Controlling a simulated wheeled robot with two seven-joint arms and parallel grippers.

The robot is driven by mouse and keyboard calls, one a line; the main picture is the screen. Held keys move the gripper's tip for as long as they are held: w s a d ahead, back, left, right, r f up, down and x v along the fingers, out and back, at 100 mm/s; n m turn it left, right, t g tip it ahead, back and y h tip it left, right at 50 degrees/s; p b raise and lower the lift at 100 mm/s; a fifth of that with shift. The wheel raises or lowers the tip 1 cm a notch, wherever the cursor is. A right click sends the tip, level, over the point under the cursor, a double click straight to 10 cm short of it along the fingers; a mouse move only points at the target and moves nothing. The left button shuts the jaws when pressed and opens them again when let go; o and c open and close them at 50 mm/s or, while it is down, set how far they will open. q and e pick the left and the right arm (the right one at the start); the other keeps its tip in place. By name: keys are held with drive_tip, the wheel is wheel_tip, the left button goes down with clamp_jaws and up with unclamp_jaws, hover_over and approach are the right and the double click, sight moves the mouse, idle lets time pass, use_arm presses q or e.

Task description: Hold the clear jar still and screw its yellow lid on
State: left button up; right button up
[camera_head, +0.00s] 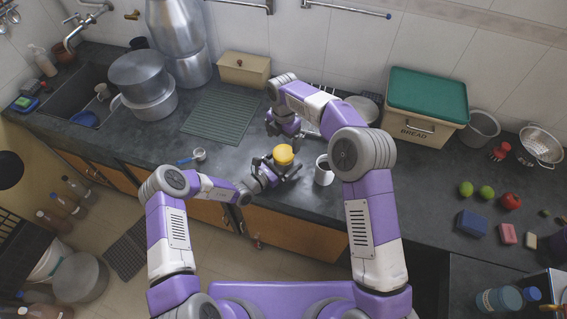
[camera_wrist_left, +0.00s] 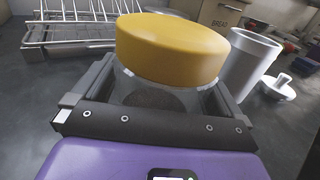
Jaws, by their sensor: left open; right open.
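The yellow lid (camera_head: 283,154) sits on top of the clear jar, and it shows large in the left wrist view (camera_wrist_left: 172,48). The lid looks slightly tilted there; whether it is threaded on cannot be told. The clear jar (camera_wrist_left: 150,100) is under the lid, see-through, with a dark patch visible through it. My left gripper (camera_head: 282,172) is open, with its fingers (camera_wrist_left: 155,95) on either side of the jar. Whether they touch it cannot be told. My right gripper (camera_head: 284,131) is open, behind the lid and apart from it, pointing down over the counter.
A wire rack (camera_wrist_left: 80,28) stands behind. A measuring scoop (camera_head: 198,155) and ribbed mat (camera_head: 219,117) lie left. The bread bin (camera_head: 424,104) stands at the back right. Counter between scoop and jar is clear.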

sight(283, 152)
use_arm(q)
drive_tip(key=c, duration=1.8)
clamp_jaws()
use_arm(e)
drive_tip(key=shift+s+a+f, duration=0.25)
drive_tip(key=shift+s+f, duration=0.15)
drive_tip(key=shift+f, duration=0.15)
drive_tip(key=shift+w+d+r, duration=0.25)
drive_tip(key=shift+w+r, duration=0.15)
drive_tip(key=shift+r, duration=0.1)
drive_tip(key=shift+f, duration=0.1)
drive_tip(key=shift+f, duration=3.85)
drive_tip(key=shift+c, duration=0.5)
